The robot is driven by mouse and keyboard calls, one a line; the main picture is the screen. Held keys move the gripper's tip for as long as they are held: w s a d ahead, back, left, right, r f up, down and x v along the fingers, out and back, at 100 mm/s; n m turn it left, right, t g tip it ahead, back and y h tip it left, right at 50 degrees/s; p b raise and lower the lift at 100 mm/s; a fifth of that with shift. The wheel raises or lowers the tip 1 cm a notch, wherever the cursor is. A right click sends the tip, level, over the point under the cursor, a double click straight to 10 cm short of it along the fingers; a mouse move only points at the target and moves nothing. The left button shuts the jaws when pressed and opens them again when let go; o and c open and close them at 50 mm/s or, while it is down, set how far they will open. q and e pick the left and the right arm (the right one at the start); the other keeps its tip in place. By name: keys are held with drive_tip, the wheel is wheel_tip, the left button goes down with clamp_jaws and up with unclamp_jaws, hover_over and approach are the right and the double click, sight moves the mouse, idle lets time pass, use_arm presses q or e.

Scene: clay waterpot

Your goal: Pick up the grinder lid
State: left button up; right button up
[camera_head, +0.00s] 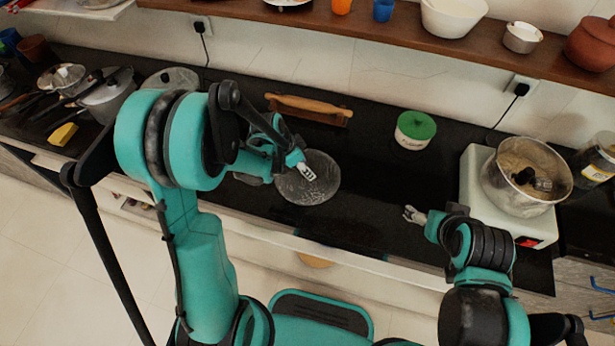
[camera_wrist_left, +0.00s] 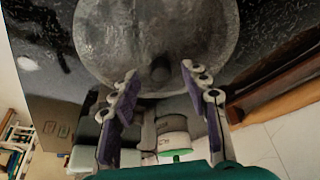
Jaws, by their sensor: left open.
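The grinder lid (camera_head: 322,184), a round greyish see-through disc, lies on the dark counter in the head view's middle. In the left wrist view the lid (camera_wrist_left: 150,30) fills the upper middle, with a dark knob (camera_wrist_left: 159,71). My left gripper (camera_head: 304,171) is over the lid. In the wrist view its open fingers (camera_wrist_left: 160,76) stand on either side of the knob; I cannot tell whether they touch it. My right gripper (camera_head: 414,215) is above the counter, right of the lid; its opening is too small to judge.
The grinder (camera_head: 476,188) with its open metal pot (camera_head: 510,197) stands at right. A green-lidded white container (camera_head: 415,132) and a wooden rolling pin (camera_head: 310,107) are behind the lid. Pots (camera_head: 106,98) crowd the left.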

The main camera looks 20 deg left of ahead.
use_arm(q)
drive_tip(key=shift+x, duration=0.85)
drive_tip(key=shift+a+r, duration=0.1)
drive_tip(key=shift+c, duration=0.5)
clamp_jaws()
